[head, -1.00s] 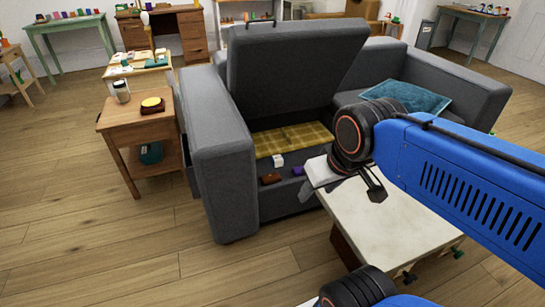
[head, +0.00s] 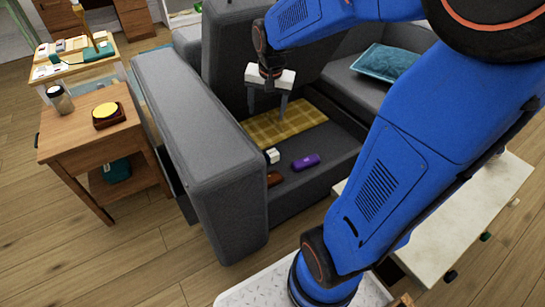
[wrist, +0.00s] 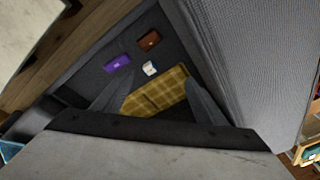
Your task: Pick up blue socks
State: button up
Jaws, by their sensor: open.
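No item clearly reads as blue socks. A yellow plaid cloth (head: 285,125) lies further back in the well. My gripper (head: 267,110) is open and empty, pointing down above the cloth. In the wrist view its fingers (wrist: 159,80) stand either side of the cloth.
The sofa's raised seat lid stands behind my gripper, and the thick armrest walls the left side. A teal cushion (head: 387,63) lies on the right seat. A wooden side table (head: 75,140) stands left; a pale table (head: 480,215) stands right.

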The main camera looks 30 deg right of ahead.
jog(key=w+d+f+m+g, duration=0.1)
jog(key=w+d+f+m, duration=0.45)
jog(key=w+f, duration=0.55)
jog(key=m+g, duration=0.2)
jog(key=m, duration=0.2)
send_over(273, 152)
notch_tip(273, 152, down, 16)
notch_tip(273, 152, down, 18)
jog(key=shift+a+r, duration=0.1)
jog(key=shift+r, duration=0.05)
jog(key=shift+c, duration=0.6)
jog(key=c, duration=1)
